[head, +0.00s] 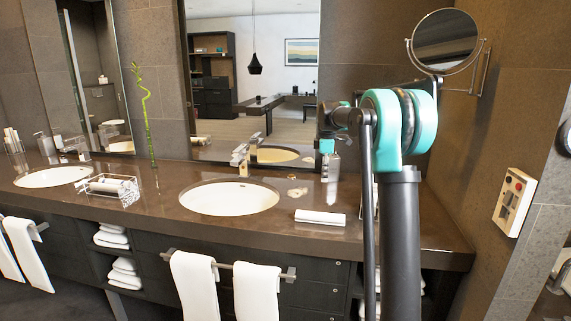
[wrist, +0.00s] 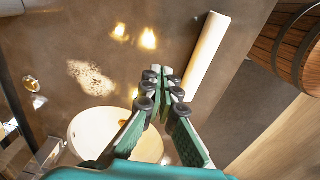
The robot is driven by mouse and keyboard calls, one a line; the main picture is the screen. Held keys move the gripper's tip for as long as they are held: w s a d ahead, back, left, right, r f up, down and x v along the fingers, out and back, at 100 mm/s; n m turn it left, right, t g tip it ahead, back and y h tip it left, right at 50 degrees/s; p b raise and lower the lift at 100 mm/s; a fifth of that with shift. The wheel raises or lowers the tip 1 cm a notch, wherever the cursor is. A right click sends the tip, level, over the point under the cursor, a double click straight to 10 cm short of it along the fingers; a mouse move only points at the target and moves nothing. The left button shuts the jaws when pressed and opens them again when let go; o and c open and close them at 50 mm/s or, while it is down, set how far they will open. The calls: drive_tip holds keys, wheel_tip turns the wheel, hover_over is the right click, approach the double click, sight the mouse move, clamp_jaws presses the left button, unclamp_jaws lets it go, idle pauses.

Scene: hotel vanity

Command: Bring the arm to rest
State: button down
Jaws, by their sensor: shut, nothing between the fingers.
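My gripper (wrist: 166,76) shows in the wrist view with its teal fingers drawn together at the tips and nothing between them. It points down over the brown vanity counter (wrist: 190,25), between the round white sink (wrist: 88,130) and a white rolled towel (wrist: 207,52). In the head view my arm rises at the right and bends at a teal joint, with its end reaching left above the counter. The fingers are hard to make out there. The rolled towel (head: 320,217) lies near the counter's front edge, apart from my gripper.
A faucet (head: 240,158) stands behind the near sink (head: 228,198). A wire tray (head: 108,188) and a tall green stalk (head: 148,115) stand further left. A round mirror (head: 445,42) juts from the right wall. White towels (head: 195,285) hang along the counter front.

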drive_tip(key=s+d+f+m, duration=0.1)
drive_tip(key=s+f+m, duration=0.1)
drive_tip(key=s, duration=0.4)
drive_tip(key=s+f+m+t, duration=0.1)
drive_tip(key=s+f+m, duration=0.2)
drive_tip(key=s, duration=0.3)
drive_tip(key=s+d+f+m, duration=0.1)
drive_tip(key=s+f+m, duration=0.2)
drive_tip(key=s, duration=0.3)
drive_tip(key=shift+s+d+t, duration=0.15)
drive_tip(key=shift+d+t, duration=0.2)
drive_tip(key=shift+t, duration=0.05)
drive_tip(key=s+f+m+t, duration=0.1)
drive_tip(key=s+f+m, duration=0.3)
drive_tip(key=s, duration=0.7)
drive_tip(key=s+d+f+m+t, duration=0.1)
drive_tip(key=s+f+m, duration=0.3)
drive_tip(key=s+f, duration=0.5)
drive_tip(key=shift+s+d, duration=0.25)
drive_tip(key=shift+s, duration=0.6)
